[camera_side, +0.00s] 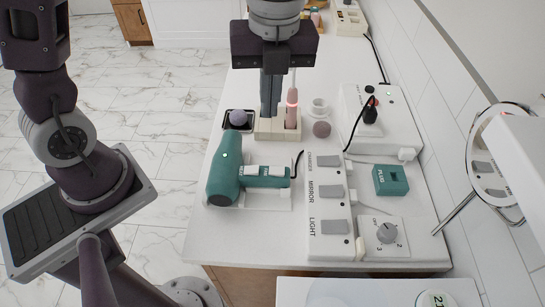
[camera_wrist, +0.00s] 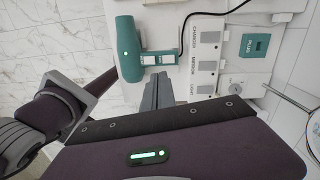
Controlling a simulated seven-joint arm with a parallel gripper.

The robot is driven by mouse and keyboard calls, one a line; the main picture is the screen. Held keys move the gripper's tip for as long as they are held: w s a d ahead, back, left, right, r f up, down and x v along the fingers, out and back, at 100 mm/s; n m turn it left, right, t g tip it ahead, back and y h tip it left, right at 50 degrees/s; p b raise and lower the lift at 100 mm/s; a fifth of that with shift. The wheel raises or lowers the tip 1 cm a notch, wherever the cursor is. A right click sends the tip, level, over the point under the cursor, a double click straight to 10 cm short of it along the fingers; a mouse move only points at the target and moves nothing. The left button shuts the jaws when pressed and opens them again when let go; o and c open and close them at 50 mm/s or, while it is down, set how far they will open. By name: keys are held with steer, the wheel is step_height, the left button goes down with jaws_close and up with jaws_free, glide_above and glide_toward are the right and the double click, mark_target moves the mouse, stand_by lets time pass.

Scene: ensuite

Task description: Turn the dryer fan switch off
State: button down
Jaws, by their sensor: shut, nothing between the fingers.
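The teal hair dryer (camera_side: 224,178) lies on a white stand on the counter, with a small green light lit on its body. Two pale switches, a left one (camera_side: 250,170) and a right one (camera_side: 276,171), sit on its handle; their labels and positions are too small to read. The dryer also shows in the wrist view (camera_wrist: 126,52), with its switches (camera_wrist: 158,59). My gripper (camera_side: 268,114) is shut and empty, above the counter and behind the handle in the side view. Its fingers show below the switches in the wrist view (camera_wrist: 160,78).
A pink toothbrush (camera_side: 292,110) with a glowing ring stands in a beige holder (camera_side: 266,134) close to my gripper. A panel marked charger, mirror and light (camera_side: 328,246) is right of the dryer. A teal plug block (camera_side: 390,181) and round mirror (camera_side: 487,172) are farther right.

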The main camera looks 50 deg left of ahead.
mark_target(277, 170)
steer(key=shift+w+d+f+m, duration=0.45)
steer(key=shift+d+m, duration=0.1)
steer(key=shift+m, duration=0.35)
steer(key=f, duration=1.4)
steer(key=shift+s+a, duration=0.3)
steer(key=shift+s, duration=0.05)
steer(key=shift+s+a+f+g, duration=0.25)
steer(key=shift+s+f+g, duration=0.05)
steer(key=shift+f, duration=0.2)
steer(key=shift+w+d, duration=0.1)
steer(key=shift+w+d+r, duration=0.2)
steer(key=shift+w+d, duration=0.35)
steer(key=shift+w, duration=0.05)
